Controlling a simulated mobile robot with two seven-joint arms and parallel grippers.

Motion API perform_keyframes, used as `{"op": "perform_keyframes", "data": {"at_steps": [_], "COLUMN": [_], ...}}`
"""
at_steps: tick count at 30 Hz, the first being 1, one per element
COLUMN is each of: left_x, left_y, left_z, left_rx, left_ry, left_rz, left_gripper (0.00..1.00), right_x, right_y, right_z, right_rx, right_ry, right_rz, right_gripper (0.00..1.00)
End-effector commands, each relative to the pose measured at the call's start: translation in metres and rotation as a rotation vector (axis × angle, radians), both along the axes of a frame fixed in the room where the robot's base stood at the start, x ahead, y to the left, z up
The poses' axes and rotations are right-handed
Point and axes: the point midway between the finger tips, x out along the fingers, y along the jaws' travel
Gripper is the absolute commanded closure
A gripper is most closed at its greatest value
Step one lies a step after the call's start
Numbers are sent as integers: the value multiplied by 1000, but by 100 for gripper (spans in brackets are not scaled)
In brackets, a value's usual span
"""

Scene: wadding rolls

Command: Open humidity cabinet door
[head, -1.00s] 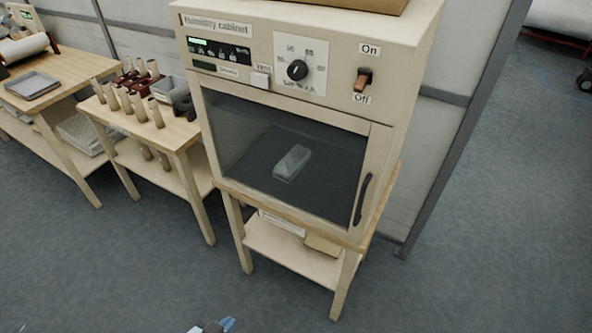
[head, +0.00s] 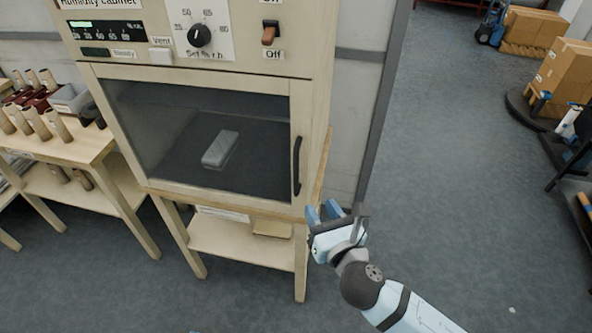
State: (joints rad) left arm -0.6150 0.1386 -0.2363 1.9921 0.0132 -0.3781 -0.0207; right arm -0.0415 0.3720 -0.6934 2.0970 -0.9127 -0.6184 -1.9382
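The humidity cabinet (head: 200,72) stands on a wooden stand, its glass door (head: 190,140) shut. A dark vertical handle (head: 297,166) is on the door's right edge. A grey block (head: 220,148) shows inside through the glass. My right gripper (head: 337,210) is just below and to the right of the handle, apart from it in the picture. Its blue fingers point up and look spread, with nothing seen between them. My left gripper is not in view.
A side table (head: 88,148) with several wooden spools stands left of the cabinet. The stand's lower shelf (head: 240,238) holds a small box. Open floor (head: 450,180) lies to the right, with stacked cartons (head: 565,75) at the far right.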

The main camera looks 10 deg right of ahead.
Motion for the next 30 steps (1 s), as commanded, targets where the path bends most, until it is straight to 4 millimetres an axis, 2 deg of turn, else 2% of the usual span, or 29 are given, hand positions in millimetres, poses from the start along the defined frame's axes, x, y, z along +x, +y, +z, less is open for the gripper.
{"op": "perform_keyframes", "data": {"at_steps": [3, 7, 21, 25, 30], "left_x": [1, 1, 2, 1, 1], "left_y": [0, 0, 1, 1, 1], "left_z": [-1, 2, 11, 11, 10], "left_rx": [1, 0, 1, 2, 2], "left_ry": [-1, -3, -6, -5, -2], "left_rz": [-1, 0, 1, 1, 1], "left_gripper": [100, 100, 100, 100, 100], "right_x": [4, 16, 108, 124, 135], "right_y": [2, 5, 27, 31, 33], "right_z": [5, 7, 7, 6, 5], "right_rx": [-78, -85, -80, -80, -81], "right_ry": [-42, -46, -43, -42, -41], "right_rz": [1, 0, -1, 0, 0], "right_gripper": [61, 61, 61, 61, 61]}}
